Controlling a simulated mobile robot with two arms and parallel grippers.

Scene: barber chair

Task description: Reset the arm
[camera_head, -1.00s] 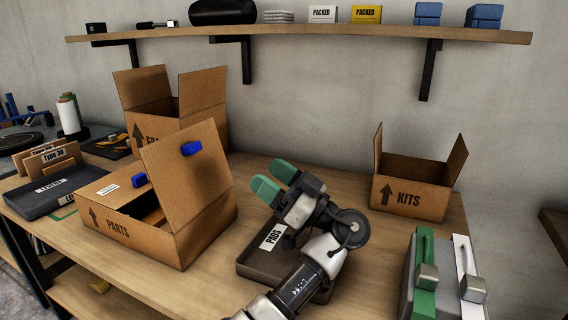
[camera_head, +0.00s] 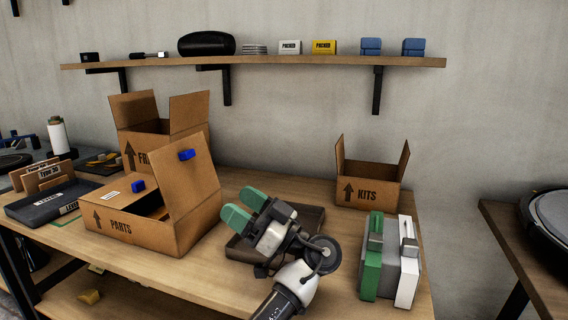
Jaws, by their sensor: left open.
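My left gripper (camera_head: 244,209) shows at the lower middle, with its two green finger pads apart and nothing between them. It is above the dark tray (camera_head: 312,218), hiding much of it, and its fingers point left toward the PARTS box. My arm runs from it to the bottom edge. My right gripper is not in view.
The PARTS box (camera_head: 135,235) stands open left of the gripper. Another open box (camera_head: 187,113) is behind it. The KITS box (camera_head: 367,192) is at the back right. A green, grey and white case (camera_head: 388,260) stands front right. A shelf (camera_head: 270,62) hangs above.

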